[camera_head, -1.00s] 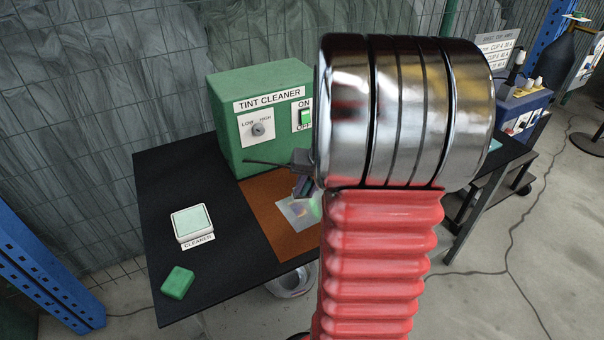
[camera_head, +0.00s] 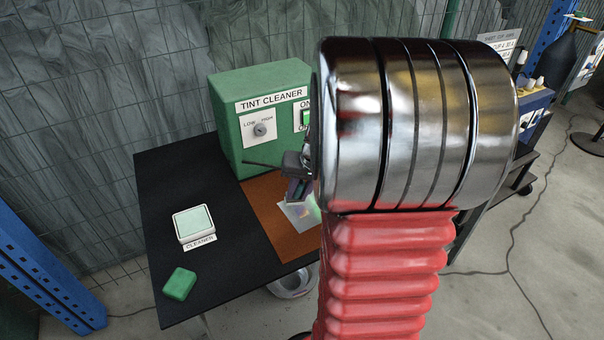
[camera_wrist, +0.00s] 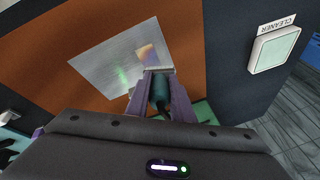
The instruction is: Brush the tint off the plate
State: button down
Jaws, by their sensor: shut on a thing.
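The plate (camera_head: 293,222) is a pale, shiny square lying on the brown mat (camera_head: 270,222). In the wrist view the plate (camera_wrist: 97,66) carries a green smear and an orange-purple patch. My gripper (camera_wrist: 156,80) is shut on a teal-dark tool, seemingly the brush (camera_wrist: 159,92), whose pale front end sits at the plate's edge beside the orange-purple patch. I cannot tell whether it touches the plate. In the head view my gripper (camera_head: 298,190) hangs over the plate's back part, and my arm hides the plate's right side.
The green tint cleaner box (camera_head: 250,165), with a dial and switch, stands behind the mat. A white-framed pad labelled cleaner (camera_head: 193,238) and a green block (camera_head: 179,284) lie at left on the black table (camera_head: 165,190). The table between pad and mat is clear.

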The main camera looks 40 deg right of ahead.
jog(key=shift+r, duration=3.65)
jog(key=shift+h, duration=0.6)
jog(key=s+a+r, duration=0.1)
jog(key=r, duration=0.1)
jog(key=s+a+r, duration=0.1)
jog(key=shift+s+a+r, duration=0.15)
jog(key=shift+a+r, duration=0.2)
jog(key=shift+r, duration=0.05)
jog(key=shift+f, duration=0.1)
jog(key=shift+f, duration=2.45)
